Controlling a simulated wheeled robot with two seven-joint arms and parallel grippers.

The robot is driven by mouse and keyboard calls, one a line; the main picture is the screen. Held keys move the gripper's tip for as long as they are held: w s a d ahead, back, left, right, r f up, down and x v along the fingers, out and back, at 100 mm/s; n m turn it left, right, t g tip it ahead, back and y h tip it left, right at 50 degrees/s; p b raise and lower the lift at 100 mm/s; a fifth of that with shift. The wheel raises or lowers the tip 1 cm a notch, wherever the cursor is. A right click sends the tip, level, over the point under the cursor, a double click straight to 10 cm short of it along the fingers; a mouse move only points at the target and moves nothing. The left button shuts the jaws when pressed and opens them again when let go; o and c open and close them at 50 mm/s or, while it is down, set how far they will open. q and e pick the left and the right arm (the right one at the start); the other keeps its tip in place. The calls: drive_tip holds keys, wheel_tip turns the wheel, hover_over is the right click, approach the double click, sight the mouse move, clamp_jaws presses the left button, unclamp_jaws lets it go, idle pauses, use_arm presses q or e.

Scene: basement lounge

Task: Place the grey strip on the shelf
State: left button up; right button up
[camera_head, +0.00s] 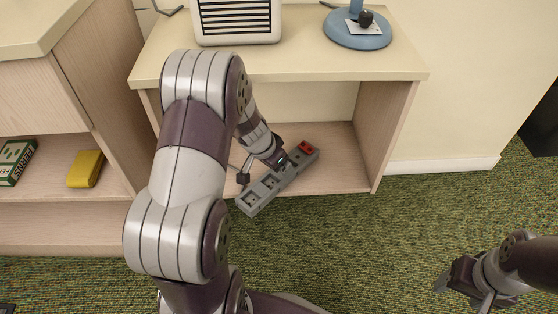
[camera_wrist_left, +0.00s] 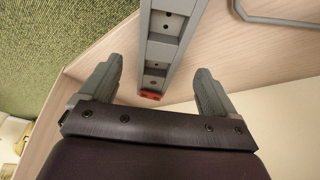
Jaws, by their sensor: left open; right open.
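The grey strip (camera_head: 269,186), a long bar with sockets and a red switch at its far end, slants across the lower shelf (camera_head: 343,160) of the pale wooden unit. Its near left end reaches past the shelf's front edge. My left gripper (camera_head: 264,169) is open over the strip, near its middle. In the left wrist view the strip (camera_wrist_left: 160,48) shows between the two spread fingers of my left gripper (camera_wrist_left: 159,80), with gaps on both sides. I cannot tell whether the strip rests fully on the shelf. My right gripper (camera_head: 462,292) is open and empty above the carpet at right.
A white slatted appliance (camera_head: 237,20) and a blue lamp base (camera_head: 350,37) stand on the unit's top, above the strip. At left, another cabinet holds a yellow object (camera_head: 85,169) and a green box (camera_head: 14,160). The lower shelf is bare right of the strip.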

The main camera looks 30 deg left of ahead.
use_arm(q)
wheel_tip(320, 180, up, 3)
drive_tip(key=p, duration=0.1)
wheel_tip(320, 180, up, 6)
drive_tip(key=n+y, duration=0.2)
drive_tip(key=y, duration=0.1)
hover_over(280, 180)
drive_tip(key=s+d, duration=0.1)
drive_tip(key=s, duration=0.2)
drive_tip(key=s+d+g+h, duration=0.2)
drive_tip(key=s+d, duration=0.6)
drive_tip(key=s, duration=0.4)
drive_tip(key=shift+r+g, duration=0.35)
drive_tip(key=shift+g, duration=0.05)
